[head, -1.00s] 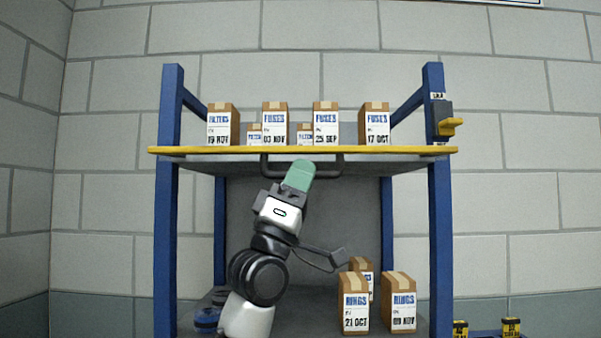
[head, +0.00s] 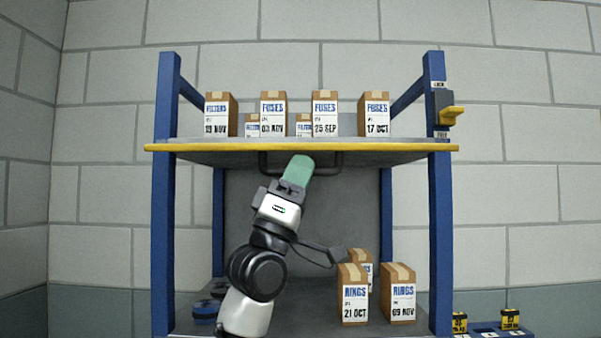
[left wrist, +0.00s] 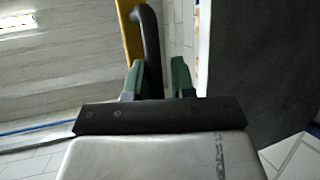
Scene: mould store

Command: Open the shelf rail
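The blue-posted shelf rack (head: 166,200) stands ahead. A yellow rail (head: 400,147) runs along the front edge of its upper shelf. A dark handle (head: 335,165) hangs under the middle of the rail. My left gripper (head: 297,172) is at the handle from below. A lock block with a yellow lever (head: 452,112) sits on the right post, above the rail. My right gripper is not in view.
Several cartons, including a FUSES carton (head: 273,113), stand on the upper shelf behind the rail. RINGS cartons (head: 398,293) stand on the lower shelf, right of my left arm. Blue-black discs (head: 205,310) lie at lower left. Small yellow-black items (head: 510,319) stand outside, lower right.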

